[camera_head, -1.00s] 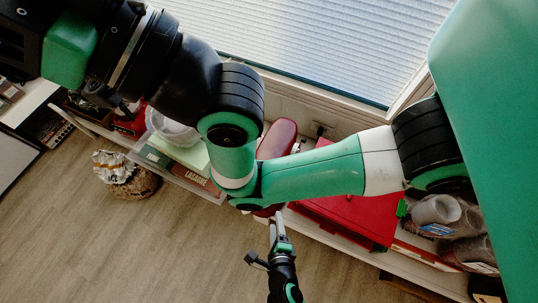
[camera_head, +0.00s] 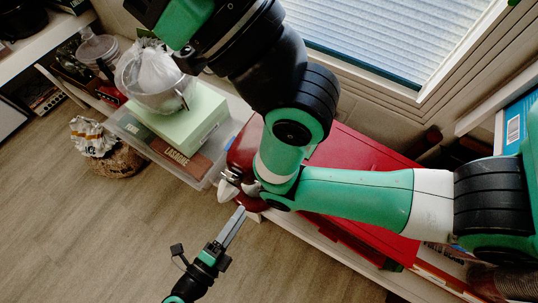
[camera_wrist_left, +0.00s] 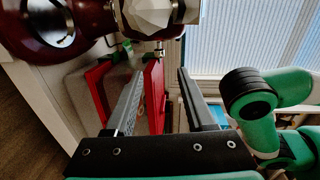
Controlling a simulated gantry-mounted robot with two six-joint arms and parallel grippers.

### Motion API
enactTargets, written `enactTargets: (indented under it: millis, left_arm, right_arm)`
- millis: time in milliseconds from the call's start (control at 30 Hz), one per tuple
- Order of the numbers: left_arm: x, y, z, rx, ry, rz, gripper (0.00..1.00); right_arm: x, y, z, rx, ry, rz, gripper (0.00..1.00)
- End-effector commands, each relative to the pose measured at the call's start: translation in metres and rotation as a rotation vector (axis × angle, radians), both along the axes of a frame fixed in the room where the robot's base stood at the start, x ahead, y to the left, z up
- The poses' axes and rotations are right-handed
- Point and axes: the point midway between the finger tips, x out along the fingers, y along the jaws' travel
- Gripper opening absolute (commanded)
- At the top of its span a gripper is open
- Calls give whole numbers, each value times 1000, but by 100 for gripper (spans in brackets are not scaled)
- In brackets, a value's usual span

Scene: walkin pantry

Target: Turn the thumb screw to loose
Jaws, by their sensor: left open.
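A red appliance (camera_head: 240,152) with silver fittings (camera_head: 228,188) stands on the low shelf, partly hidden behind my green arm links. In the left wrist view its dark red body (camera_wrist_left: 85,18) fills the upper left, with a faceted silver knob (camera_wrist_left: 151,13) at the top. A small silver bolt-like part (camera_wrist_left: 160,50) shows just below the knob; I cannot tell which is the thumb screw. My left gripper (camera_head: 239,212) is just below the silver fittings in the head view. In the wrist view its jaws (camera_wrist_left: 161,72) are apart and empty, below the knob. My right gripper is not in view.
A large red case (camera_head: 365,150) lies right of the appliance, partly behind my arm. The floor at lower left is clear.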

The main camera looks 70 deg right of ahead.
Motion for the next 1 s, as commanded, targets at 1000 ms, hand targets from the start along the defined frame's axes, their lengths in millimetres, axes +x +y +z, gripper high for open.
enactTargets:
  millis: [1000]
  left_arm:
    - [-16,-114,-14,8,8,-4,55]
  right_arm:
    - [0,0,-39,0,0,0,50]
